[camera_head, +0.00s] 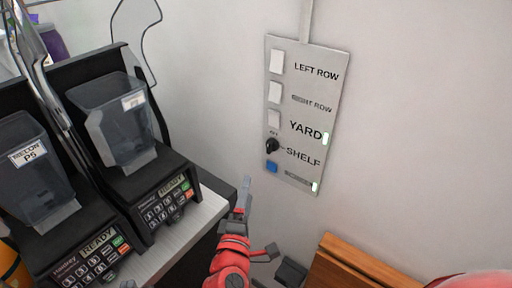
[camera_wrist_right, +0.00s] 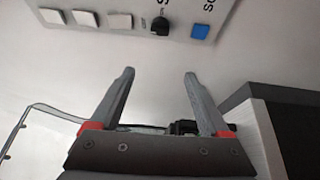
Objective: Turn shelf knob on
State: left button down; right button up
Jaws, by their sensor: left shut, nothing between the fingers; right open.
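The black shelf knob (camera_head: 271,146) is on the grey wall panel (camera_head: 309,62), left of the word SHELF. A small label sits just above it, too small to read surely. The knob also shows at the top of the right wrist view (camera_wrist_right: 160,26). My right gripper (camera_head: 258,214) is open and empty, below and left of the panel, apart from the knob. Its spread fingers show in the right wrist view (camera_wrist_right: 161,76), with the knob beyond them. I cannot make out my left gripper.
White buttons (camera_head: 277,62) sit above the knob and a blue button (camera_head: 271,167) below. Two black sealer machines (camera_head: 172,190) stand left on a counter (camera_head: 205,212). A wooden piece (camera_head: 345,262) is lower right.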

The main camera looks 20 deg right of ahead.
jog(key=s+r+m+g+h, duration=0.1)
jog(key=s, duration=0.1)
jog(key=b, duration=0.7)
send_near(269, 150)
jog(key=x, duration=0.3)
jog(key=p+x, duration=0.2)
jog(key=x, duration=0.2)
jog(key=shift+w+d+r, duration=0.1)
jog(key=shift+w+r, duration=0.1)
jog(key=shift+w, duration=0.1)
jog(key=shift+w+d, duration=0.35)
jog(key=shift+w, duration=0.2)
jog(key=shift+w+f, duration=0.15)
jog(key=shift+w, duration=0.05)
